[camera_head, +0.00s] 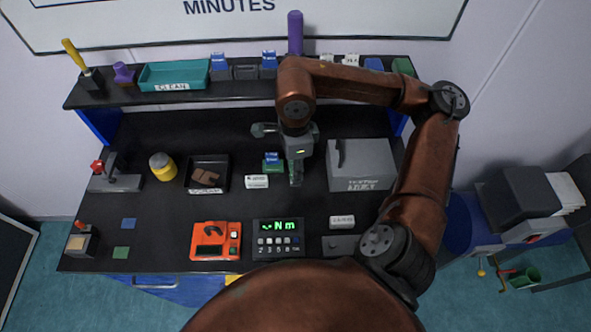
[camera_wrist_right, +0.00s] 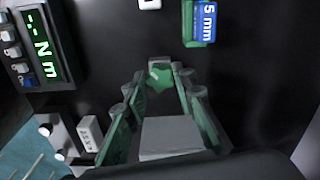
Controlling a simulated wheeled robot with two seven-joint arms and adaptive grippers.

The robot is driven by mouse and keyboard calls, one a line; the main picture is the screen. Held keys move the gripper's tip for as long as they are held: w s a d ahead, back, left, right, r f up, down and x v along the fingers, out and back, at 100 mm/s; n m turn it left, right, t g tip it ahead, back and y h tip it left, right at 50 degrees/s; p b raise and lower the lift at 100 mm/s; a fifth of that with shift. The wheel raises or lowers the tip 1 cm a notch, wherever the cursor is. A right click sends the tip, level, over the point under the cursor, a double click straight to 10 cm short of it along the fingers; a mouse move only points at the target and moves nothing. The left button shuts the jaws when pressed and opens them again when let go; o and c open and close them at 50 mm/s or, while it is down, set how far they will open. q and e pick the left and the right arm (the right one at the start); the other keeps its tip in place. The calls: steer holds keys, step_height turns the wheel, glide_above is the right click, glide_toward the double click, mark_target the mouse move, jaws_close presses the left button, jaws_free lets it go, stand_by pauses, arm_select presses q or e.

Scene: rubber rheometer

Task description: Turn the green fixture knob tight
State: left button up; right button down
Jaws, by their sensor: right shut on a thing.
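My right gripper (camera_head: 296,178) points down over the middle of the dark bench in the head view, behind the torque readout. In the right wrist view its two green-padded fingers (camera_wrist_right: 161,82) converge and are shut on the green fixture knob (camera_wrist_right: 159,77), which shows between the fingertips. In the head view the knob is hidden by the gripper. The torque readout (camera_head: 278,237) shows green "N m" lettering, and it also shows in the right wrist view (camera_wrist_right: 38,52). My left gripper is not in view.
A blue and green 5 mm block (camera_head: 272,161) stands close left of the gripper. A grey box (camera_head: 360,178) stands to its right. A black tray (camera_head: 208,188) and an orange device (camera_head: 215,228) lie further left.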

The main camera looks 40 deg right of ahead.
steer(key=shift+m, duration=0.4)
steer(key=m, duration=0.4)
steer(key=shift+m, duration=0.3)
steer(key=shift+m, duration=0.8)
steer(key=m, duration=0.3)
